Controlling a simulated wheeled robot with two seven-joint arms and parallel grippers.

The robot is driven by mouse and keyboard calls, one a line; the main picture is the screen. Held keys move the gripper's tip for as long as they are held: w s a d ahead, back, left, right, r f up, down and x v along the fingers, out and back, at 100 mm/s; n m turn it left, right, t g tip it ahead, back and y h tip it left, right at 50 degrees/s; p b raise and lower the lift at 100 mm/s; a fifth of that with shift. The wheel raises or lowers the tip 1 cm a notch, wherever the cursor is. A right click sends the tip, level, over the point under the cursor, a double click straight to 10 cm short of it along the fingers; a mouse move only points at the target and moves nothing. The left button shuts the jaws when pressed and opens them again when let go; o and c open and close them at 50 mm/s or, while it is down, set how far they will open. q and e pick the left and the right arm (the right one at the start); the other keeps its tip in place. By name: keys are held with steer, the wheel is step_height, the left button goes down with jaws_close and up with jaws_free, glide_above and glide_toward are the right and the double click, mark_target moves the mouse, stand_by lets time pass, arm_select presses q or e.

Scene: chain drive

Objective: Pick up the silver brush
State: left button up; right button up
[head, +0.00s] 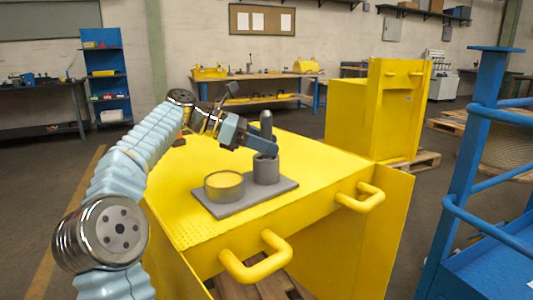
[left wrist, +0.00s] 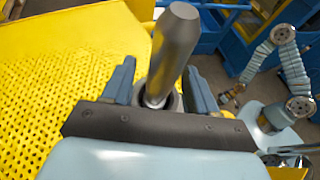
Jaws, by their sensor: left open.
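The silver brush (head: 266,124) stands upright, its thick grey handle up, in a grey cup (head: 266,170) on a grey tray. Its lower end is hidden in the cup. In the left wrist view the brush (left wrist: 173,48) rises between my two blue fingers, and a shiny band shows below the handle. My left gripper (head: 262,146) is open around the brush, just above the cup rim; the left wrist view shows the open fingers (left wrist: 160,88) on either side of it. My right arm shows at the right of the left wrist view; its gripper end (left wrist: 231,95) is small and unclear.
A wide round tin (head: 224,185) with yellow contents stands left of the cup on the tray (head: 232,209). The yellow bench top (head: 310,158) is otherwise clear. Yellow handles (head: 257,259) stick out at its front edge. A blue railed cart (head: 470,190) stands at the right.

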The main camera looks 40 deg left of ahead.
arm_select(q)
steer(key=shift+x, duration=1.05)
steer(key=shift+c, duration=0.3)
steer(key=c, duration=1)
